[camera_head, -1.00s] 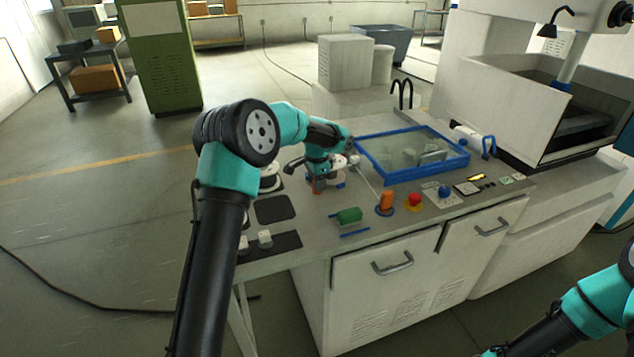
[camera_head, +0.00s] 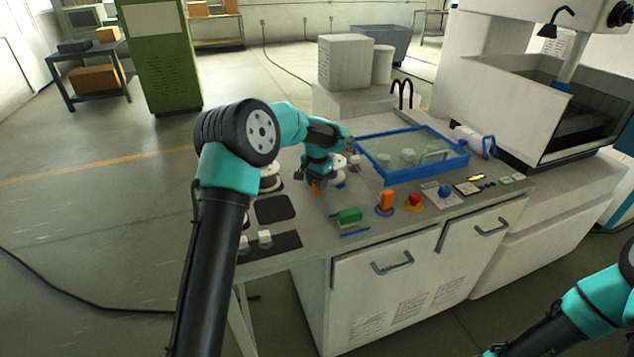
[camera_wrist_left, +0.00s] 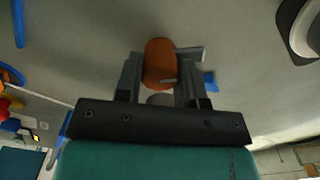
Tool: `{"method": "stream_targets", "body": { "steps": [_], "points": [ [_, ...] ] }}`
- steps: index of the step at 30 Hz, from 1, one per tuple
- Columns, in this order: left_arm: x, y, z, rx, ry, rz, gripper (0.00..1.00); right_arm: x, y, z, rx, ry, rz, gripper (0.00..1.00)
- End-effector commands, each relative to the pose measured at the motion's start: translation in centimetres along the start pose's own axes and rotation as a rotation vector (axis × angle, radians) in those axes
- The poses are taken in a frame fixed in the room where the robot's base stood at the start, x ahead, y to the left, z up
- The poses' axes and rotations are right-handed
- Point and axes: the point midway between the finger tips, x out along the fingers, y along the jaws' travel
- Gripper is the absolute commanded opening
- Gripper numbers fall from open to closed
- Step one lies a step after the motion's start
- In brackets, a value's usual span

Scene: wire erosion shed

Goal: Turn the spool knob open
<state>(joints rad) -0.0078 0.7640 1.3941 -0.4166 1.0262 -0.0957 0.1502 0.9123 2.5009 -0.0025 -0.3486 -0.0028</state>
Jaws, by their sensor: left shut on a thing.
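An orange knob (camera_head: 316,187) shows low beside the white spool parts (camera_head: 338,180) on the bench. It also shows in the left wrist view (camera_wrist_left: 160,60), between the two grey fingers. My left gripper (camera_head: 318,180) is shut on this knob from above. The wrist hides much of the spool and the knob's base in the head view. In the left wrist view a small pale bar lies across the knob's lower part. My right arm shows at the lower right of the head view, but its gripper is out of view.
A second orange knob (camera_head: 387,199), a red button (camera_head: 414,200) and a green block (camera_head: 348,215) stand along the bench front. A blue-framed glass lid (camera_head: 418,176) lies behind them. White spools (camera_head: 270,177) and a dark pad (camera_head: 275,208) are at the left.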

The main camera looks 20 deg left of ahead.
Motion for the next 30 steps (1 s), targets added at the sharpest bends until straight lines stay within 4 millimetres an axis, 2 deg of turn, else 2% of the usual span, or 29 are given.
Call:
{"method": "stream_targets", "body": {
  "steps": [5, 6, 9, 20, 26, 30],
  "points": [
    [-0.1, 0.0, 0.0, -0.001, 0.002, 0.0, 0.12, 0.0, 0.0, 0.0, 0.0, 0.0, 0.0, 0.43],
    [-0.1, 0.0, 0.0, 0.0, 0.002, 0.0, 0.36, 0.0, 0.0, 0.0, 0.0, 0.0, 0.0, 0.43],
    [-0.1, 0.0, 0.0, 0.0, 0.002, 0.0, 0.46, 0.0, 0.0, 0.0, 0.0, 0.0, 0.0, 0.43],
    [-0.5, 0.0, 0.0, 0.001, 0.002, -0.001, 0.46, 0.0, 0.0, 0.0, 0.0, 0.0, 0.0, 0.43],
    [-2.7, -0.1, 0.0, 0.0, 0.004, -0.002, 0.46, 0.0, 0.0, 0.0, 0.0, 0.0, 0.0, 0.43],
    [-5.2, 0.0, -0.1, 0.0, 0.004, -0.001, 0.46, 0.0, 0.0, 0.0, 0.0, 0.0, 0.0, 0.43]
  ]
}}
